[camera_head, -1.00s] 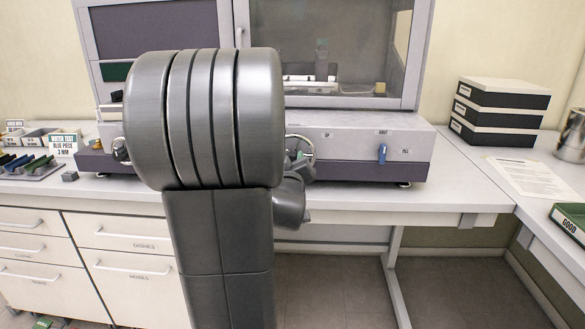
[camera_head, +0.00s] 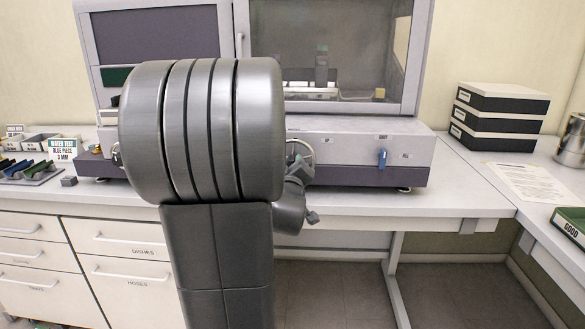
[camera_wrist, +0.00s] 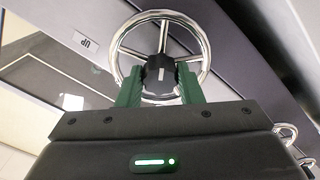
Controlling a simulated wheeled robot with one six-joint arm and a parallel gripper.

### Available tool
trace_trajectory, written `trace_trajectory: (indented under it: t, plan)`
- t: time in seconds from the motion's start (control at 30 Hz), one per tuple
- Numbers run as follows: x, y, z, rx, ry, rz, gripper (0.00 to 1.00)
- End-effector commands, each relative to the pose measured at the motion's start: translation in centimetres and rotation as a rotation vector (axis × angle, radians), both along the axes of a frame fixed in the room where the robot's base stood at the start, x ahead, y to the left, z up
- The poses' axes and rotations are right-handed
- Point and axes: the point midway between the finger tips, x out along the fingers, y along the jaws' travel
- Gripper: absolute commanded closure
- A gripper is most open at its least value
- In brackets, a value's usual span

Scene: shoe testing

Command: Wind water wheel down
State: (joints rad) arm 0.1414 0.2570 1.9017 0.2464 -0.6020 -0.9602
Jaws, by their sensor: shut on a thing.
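The water wheel is a chrome handwheel (camera_wrist: 203,42) with thin spokes and a black hub. It fills the upper middle of the wrist view. My gripper (camera_wrist: 160,84) has green fingers standing on either side of the hub, in front of the lower rim. It is shut on the wheel, at the hub. In the head view, part of the wheel's rim (camera_head: 307,148) shows on the machine front beside my arm. My arm hides the rest of the wheel and my fingers there. An "UP" label (camera_wrist: 85,43) sits left of the wheel in the wrist view.
The wheel sits on the grey machine's front panel (camera_head: 345,150). Another chrome wheel (camera_wrist: 285,132) shows at the wrist view's right edge. Black-and-white boxes (camera_head: 498,118) and a paper sheet (camera_head: 535,181) lie right. Sample trays (camera_head: 35,172) are left.

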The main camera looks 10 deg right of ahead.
Motion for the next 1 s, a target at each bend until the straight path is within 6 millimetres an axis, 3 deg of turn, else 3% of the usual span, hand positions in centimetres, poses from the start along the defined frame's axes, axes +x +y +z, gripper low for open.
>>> trace_trajectory:
  t: [0.03,0.1,0.13,0.53,1.0]
  plan:
    - [0.0,0.0,0.0,0.0,-0.001,0.001,0.61]
    - [0.0,0.0,0.0,0.0,-0.001,0.001,0.47]
    - [0.0,0.0,0.0,0.0,-0.001,0.001,0.45]
    - [-0.7,0.2,0.1,0.001,-0.001,0.001,0.45]
    - [-8.7,2.5,0.1,0.001,-0.002,0.001,0.45]
